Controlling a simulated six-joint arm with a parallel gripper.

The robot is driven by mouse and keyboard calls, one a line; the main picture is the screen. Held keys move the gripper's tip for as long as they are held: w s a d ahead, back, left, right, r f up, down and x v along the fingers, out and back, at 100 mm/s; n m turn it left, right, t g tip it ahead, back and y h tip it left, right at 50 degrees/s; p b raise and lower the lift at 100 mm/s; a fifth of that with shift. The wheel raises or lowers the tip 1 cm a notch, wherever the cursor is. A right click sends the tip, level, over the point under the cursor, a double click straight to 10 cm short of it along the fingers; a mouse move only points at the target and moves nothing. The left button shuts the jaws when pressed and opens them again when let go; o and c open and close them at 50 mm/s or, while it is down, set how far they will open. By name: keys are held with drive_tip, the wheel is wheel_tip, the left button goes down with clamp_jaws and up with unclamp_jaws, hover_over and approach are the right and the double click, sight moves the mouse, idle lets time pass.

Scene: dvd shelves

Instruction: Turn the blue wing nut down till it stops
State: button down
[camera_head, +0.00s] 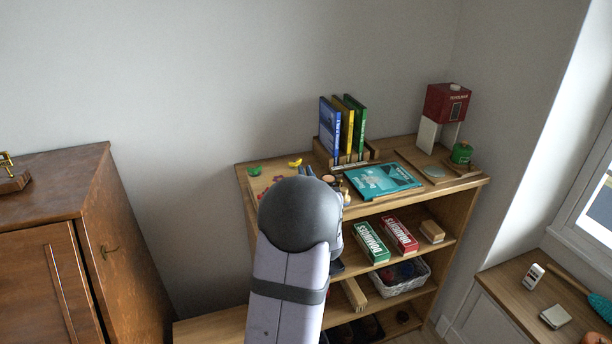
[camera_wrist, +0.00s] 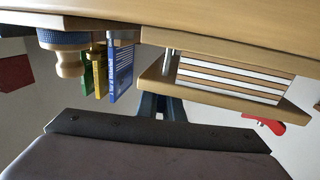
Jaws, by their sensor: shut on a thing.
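My gripper (camera_wrist: 163,108) shows only as dark finger parts past the wrist housing in the wrist view. In the head view my arm's rounded grey wrist covers the front left of the shelf top, and the fingertips cannot be made out there. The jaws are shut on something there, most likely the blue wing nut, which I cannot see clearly. Small blue shapes show just past my wrist in the head view, but I cannot tell whether they are nut or fingers. A yellow wing nut (camera_head: 295,163) and a green one (camera_head: 254,171) stand close by.
Upright books (camera_head: 342,128) stand in a wooden rack behind. A teal case (camera_head: 382,181) lies to the right on the shelf top (camera_head: 410,212). Boxes (camera_head: 400,234) lie on the shelf below.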

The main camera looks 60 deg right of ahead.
drive_tip(key=shift+d+f+m+g+h+b, duration=0.1)
drive_tip(key=shift+m+g+h+b, duration=0.45)
drive_tip(key=shift+g+b, duration=0.35)
drive_tip(key=shift+s+d+m+g+h+b, duration=0.1)
drive_tip(key=shift+s+m+g+h+b, duration=0.15)
drive_tip(key=shift+m+g+b, duration=0.3)
drive_tip(key=shift+s+d+m+g+h+b, duration=0.15)
drive_tip(key=shift+m+g+h+b, duration=0.15)
drive_tip(key=shift+m+g+b, duration=0.25)
drive_tip(key=shift+a+r+g, duration=0.1)
drive_tip(key=shift+r+g, duration=0.1)
drive_tip(key=shift+g, duration=0.1)
drive_tip(key=c, duration=1.9)
unclamp_jaws()
drive_tip(key=shift+f, duration=0.1)
drive_tip(key=shift+b+v, duration=0.6)
drive_tip(key=shift+v, duration=3.1)
